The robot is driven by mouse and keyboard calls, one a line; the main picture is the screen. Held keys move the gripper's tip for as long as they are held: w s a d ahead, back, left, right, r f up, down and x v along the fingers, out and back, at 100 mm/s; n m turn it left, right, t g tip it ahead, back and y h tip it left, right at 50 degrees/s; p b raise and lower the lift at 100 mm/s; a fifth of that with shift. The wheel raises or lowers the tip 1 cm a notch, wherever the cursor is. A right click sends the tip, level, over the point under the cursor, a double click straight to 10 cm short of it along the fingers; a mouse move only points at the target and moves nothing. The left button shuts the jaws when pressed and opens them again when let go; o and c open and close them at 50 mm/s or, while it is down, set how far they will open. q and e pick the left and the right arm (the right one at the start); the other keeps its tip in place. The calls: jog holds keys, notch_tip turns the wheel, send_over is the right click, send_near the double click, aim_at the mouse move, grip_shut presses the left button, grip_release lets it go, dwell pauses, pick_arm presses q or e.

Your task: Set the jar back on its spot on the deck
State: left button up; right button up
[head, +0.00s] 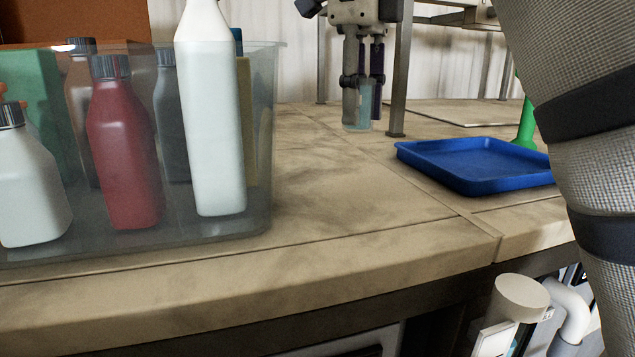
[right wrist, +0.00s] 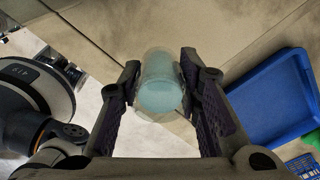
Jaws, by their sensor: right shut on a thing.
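The jar (head: 357,112) is a small clear vessel with pale blue contents. My right gripper (head: 366,90) points down and is shut on it, a finger on either side. In the right wrist view the jar (right wrist: 160,88) sits between the two fingertips (right wrist: 160,95). The jar is upright in the head view, over the tan deck (head: 345,185). I cannot tell whether its base touches the deck. No marked spot for it is clearly visible. My left gripper is not in view.
A blue tray (head: 478,168) lies right of the jar, with a green object (head: 524,128) behind it. A metal post (head: 400,75) stands close right of my gripper. A clear bin (head: 262,140) of bottles fills the left. Deck between bin and tray is bare.

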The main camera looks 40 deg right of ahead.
jog(key=f, duration=0.6)
jog(key=s+f, duration=0.1)
jog(key=f, duration=0.2)
jog(key=shift+f+p, duration=0.25)
jog(key=shift+p, duration=0.05)
jog(key=shift+f, duration=0.15)
jog(key=o, duration=1)
notch_tip(320, 180, up, 12)
jog(key=shift+w+f+b, duration=0.1)
jog(key=shift+f+b, duration=0.15)
jog(key=shift+b, duration=0.1)
jog(key=shift+r, duration=0.4)
